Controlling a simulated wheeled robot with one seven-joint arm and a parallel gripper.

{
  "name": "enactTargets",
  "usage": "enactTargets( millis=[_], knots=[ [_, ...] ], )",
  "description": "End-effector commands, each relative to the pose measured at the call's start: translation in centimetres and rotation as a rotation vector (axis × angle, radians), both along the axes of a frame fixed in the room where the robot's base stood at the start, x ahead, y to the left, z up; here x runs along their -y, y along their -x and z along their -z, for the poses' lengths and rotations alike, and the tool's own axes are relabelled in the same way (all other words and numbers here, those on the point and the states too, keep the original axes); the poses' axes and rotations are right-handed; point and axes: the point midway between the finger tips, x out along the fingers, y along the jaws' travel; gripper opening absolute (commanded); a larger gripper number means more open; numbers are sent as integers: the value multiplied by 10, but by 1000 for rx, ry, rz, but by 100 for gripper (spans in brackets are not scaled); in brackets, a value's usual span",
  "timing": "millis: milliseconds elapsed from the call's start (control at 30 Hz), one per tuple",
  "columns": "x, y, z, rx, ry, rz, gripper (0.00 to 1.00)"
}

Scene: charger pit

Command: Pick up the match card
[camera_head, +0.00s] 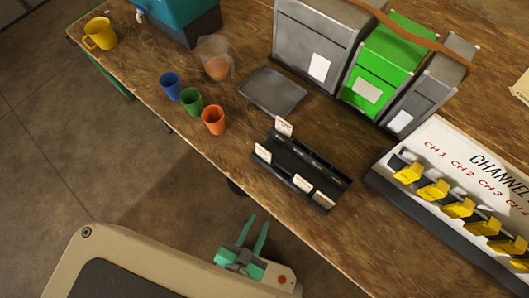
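Several small white cards stand in a black slotted rack (296,166) on the wooden table. One card (285,126) is at the rack's far left corner, and another card (263,152) is at its near left corner. Two more cards, one (302,183) and one (324,199), sit along the near right part. Their print is too small to read, so I cannot tell which is the match card. My gripper (258,219), with green fingers, is open and empty. It is in front of the table's near edge, apart from the rack.
Blue (171,86), green (191,101) and orange (213,120) cups stand left of the rack. A grey tray (272,91) lies behind it. Metal boxes, one green (381,70), stand farther back. A channel panel (455,190) with yellow clips is at right.

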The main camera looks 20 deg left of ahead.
Motion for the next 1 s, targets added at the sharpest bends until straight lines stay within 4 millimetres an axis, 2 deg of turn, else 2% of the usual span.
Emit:
enactTargets(
  millis=[100,233,333,467,600,700,867,1000],
  knots=[
    [-35,1,25,-120,-94,93,28],
    [-78,-4,45,-258,-204,202,28],
    [-108,-15,52,-353,-285,293,28],
    [-141,-36,52,-462,-384,421,28],
    [-164,-66,40,-563,-484,567,28],
    [-172,-91,26,-624,-547,678,28],
    [-172,-127,-3,-701,-633,854,28],
    [-159,-159,-38,-753,-705,1036,28]
  ],
)
